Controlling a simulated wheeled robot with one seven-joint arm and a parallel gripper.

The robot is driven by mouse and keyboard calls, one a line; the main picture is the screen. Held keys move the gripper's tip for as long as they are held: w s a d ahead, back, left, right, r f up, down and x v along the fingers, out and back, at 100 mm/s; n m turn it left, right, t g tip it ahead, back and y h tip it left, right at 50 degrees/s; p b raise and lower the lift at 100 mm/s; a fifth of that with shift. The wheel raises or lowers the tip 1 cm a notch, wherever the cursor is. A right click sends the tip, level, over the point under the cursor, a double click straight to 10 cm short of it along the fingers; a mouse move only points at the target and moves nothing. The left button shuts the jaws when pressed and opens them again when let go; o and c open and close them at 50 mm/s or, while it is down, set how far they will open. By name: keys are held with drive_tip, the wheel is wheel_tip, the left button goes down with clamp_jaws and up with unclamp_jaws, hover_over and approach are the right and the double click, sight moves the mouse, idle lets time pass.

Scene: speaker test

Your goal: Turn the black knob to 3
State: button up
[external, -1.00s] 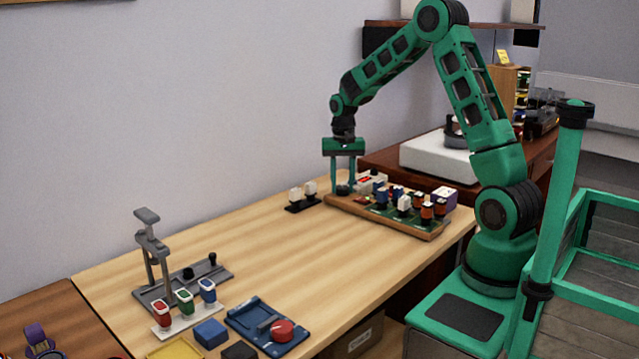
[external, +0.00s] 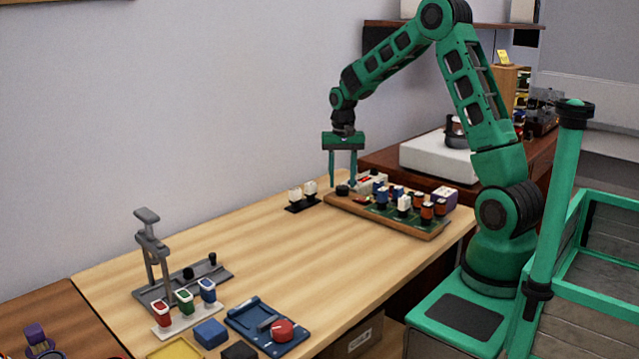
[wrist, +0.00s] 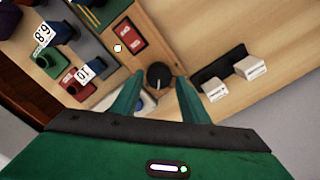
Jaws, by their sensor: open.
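The black knob (external: 342,190) is a small round dial at the far left end of a wooden board (external: 390,228). In the wrist view the knob (wrist: 158,74) lies between my fingertips, with bare wood around it. No scale number can be read, and I cannot tell the knob's setting. My gripper (external: 343,182) is open and points straight down just above the knob. In the wrist view my gripper (wrist: 159,78) has one finger on each side of the knob, with gaps, and holds nothing.
Two white blocks on a black base (wrist: 228,80) stand close on the other side. A grey stand (external: 155,245) and a blue plate (external: 265,325) are at the front left. The table's middle is clear.

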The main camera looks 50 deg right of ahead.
sight(342, 187)
wheel_tip(342, 187, up, 9)
idle(0.3)
drive_tip(key=shift+f, duration=0.1)
drive_tip(key=s+d+r+n, duration=0.1)
drive_tip(key=s+d+r, duration=0.15)
drive_tip(key=s, duration=0.75)
drive_tip(key=s+d+r, duration=0.2)
drive_tip(key=s+r, duration=0.1)
drive_tip(key=s, duration=0.7)
drive_tip(key=s+f, duration=0.2)
drive_tip(key=s, duration=0.7)
drive_tip(key=s+a+f+n, duration=0.1)
drive_tip(key=s, duration=0.9)
drive_tip(key=shift+f+n, duration=0.3)
drive_tip(key=shift+f, duration=0.1)
